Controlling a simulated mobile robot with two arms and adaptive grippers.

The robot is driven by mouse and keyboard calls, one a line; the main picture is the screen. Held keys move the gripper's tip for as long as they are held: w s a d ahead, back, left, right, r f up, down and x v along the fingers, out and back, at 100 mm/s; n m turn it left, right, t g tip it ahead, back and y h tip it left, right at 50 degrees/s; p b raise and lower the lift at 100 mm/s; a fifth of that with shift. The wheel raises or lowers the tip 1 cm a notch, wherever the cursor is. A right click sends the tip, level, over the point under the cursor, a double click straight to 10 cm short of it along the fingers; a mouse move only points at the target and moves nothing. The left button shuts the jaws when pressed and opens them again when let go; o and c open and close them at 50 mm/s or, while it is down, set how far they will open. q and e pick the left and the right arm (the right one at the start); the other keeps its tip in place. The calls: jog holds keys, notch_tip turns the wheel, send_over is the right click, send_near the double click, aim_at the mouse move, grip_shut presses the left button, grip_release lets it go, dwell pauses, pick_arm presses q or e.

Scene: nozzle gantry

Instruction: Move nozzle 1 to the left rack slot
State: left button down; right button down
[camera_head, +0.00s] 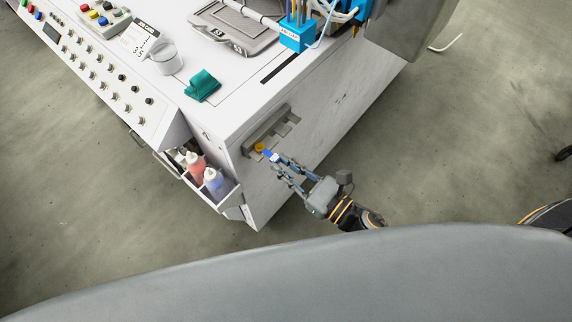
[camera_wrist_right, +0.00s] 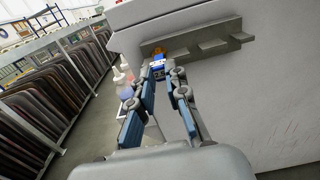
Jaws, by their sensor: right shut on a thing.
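Nozzle 1 (camera_head: 267,153), a small blue piece with an orange round end and a white band, is at the tips of my right gripper (camera_head: 275,163). In the right wrist view the nozzle (camera_wrist_right: 157,63) sits between the fingertips (camera_wrist_right: 160,73), which are shut on it. The grey rack (camera_head: 267,131) is fixed to the machine's white side; it also shows in the right wrist view (camera_wrist_right: 205,34). The nozzle is at the rack's left end in both views. I cannot tell whether it touches the slot. My left gripper is not in view.
A side bin holds a red bottle (camera_head: 196,165) and a blue-tinted bottle (camera_head: 214,182), left of my right gripper. On the white machine top stand a clear cup (camera_head: 166,57) and a teal block (camera_head: 202,86).

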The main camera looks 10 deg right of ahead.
jog(key=shift+f+b, duration=0.2)
jog(key=shift+b, duration=0.2)
dwell(0.7)
jog(key=c, duration=1.3)
grip_release()
jog(key=shift+o, duration=0.2)
jog(key=v, duration=1.2)
jog(key=s+d+f+m+g+h+p, duration=0.1)
jog(key=d+f+m+h, duration=0.2)
jog(key=f+m, duration=0.55)
jog(key=d+f+m+g+h+p, duration=0.1)
jog(key=d+f+m+g+h, duration=0.15)
jog(key=f+m, duration=0.65)
jog(key=s+d+f+m+g+h+p, duration=0.1)
jog(key=d+f+m+h, duration=0.15)
jog(key=f+m, duration=0.65)
jog(key=s+d+f+m+g+h+p, duration=0.1)
jog(key=s+f+m+g+h, duration=0.2)
jog(key=s+f+m+g, duration=0.5)
jog(key=s+f+m, duration=0.6)
jog(key=s+f, duration=0.2)
jog(key=s, duration=0.2)
jog(key=shift+s+f+m+g, duration=0.15)
jog(key=shift+f+m+g, duration=0.15)
jog(key=shift+m+g, duration=0.05)
